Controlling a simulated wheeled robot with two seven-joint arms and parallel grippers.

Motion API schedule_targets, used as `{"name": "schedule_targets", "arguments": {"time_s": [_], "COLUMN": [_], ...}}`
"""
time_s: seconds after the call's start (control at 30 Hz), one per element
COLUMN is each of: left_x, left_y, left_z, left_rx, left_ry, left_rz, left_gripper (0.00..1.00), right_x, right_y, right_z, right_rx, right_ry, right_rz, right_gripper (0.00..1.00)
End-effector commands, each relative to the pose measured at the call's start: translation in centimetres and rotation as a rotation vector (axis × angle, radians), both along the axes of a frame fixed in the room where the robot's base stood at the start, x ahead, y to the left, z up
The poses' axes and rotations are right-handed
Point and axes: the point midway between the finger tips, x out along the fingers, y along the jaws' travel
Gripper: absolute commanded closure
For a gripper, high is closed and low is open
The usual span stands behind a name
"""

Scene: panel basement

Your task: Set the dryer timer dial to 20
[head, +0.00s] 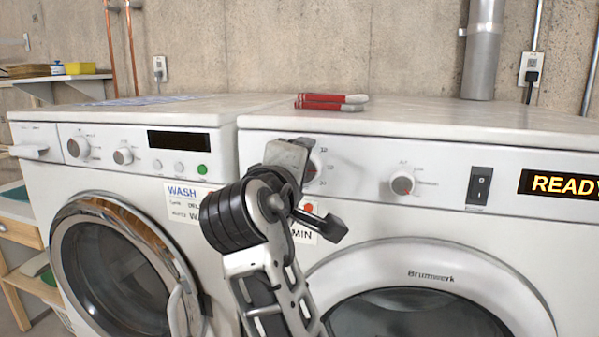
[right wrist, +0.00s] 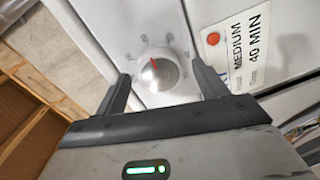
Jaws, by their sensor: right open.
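The dryer timer dial (right wrist: 157,72) is a round silver-white knob with a red pointer line, on the dryer's white front panel. Printed marks ring it, too small to read surely in the right wrist view. There the pointer aims nearly up in the picture. In the head view the dial (head: 315,168) is partly hidden behind my right gripper (head: 290,160). My right gripper (right wrist: 161,72) is open, with one finger on each side of the dial and visible gaps to it. My left gripper is in neither view.
A label (right wrist: 238,45) reading "MEDIUM 40 MIN" with an orange dot is beside the dial. A second dryer knob (head: 402,183), a black switch (head: 480,187) and a "READY" display (head: 560,184) are to the right. The washer (head: 100,180) stands left. Red-handled tool (head: 330,101) lies on top.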

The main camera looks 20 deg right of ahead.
Motion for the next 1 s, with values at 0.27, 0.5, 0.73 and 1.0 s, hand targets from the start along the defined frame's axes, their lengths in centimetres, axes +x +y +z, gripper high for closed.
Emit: {"name": "schedule_targets", "arguments": {"time_s": [0.27, 0.5, 0.73, 1.0], "left_x": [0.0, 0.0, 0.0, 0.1], "left_y": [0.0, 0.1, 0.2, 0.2], "left_z": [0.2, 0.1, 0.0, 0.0], "left_rx": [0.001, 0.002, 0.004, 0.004], "left_ry": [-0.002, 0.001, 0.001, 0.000], "left_rz": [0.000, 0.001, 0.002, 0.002], "left_gripper": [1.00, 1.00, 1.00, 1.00], "right_x": [-3.4, -5.8, -6.1, -5.5], "right_y": [2.4, 4.0, 4.1, 3.9], "right_z": [0.3, 0.5, 0.6, -0.4], "right_rx": [0.003, 0.002, 0.001, 0.026], "right_ry": [-0.001, 0.003, 0.002, -0.067], "right_rz": [0.005, 0.003, 0.000, 0.037], "right_gripper": [0.28, 0.28, 0.28, 0.28]}}
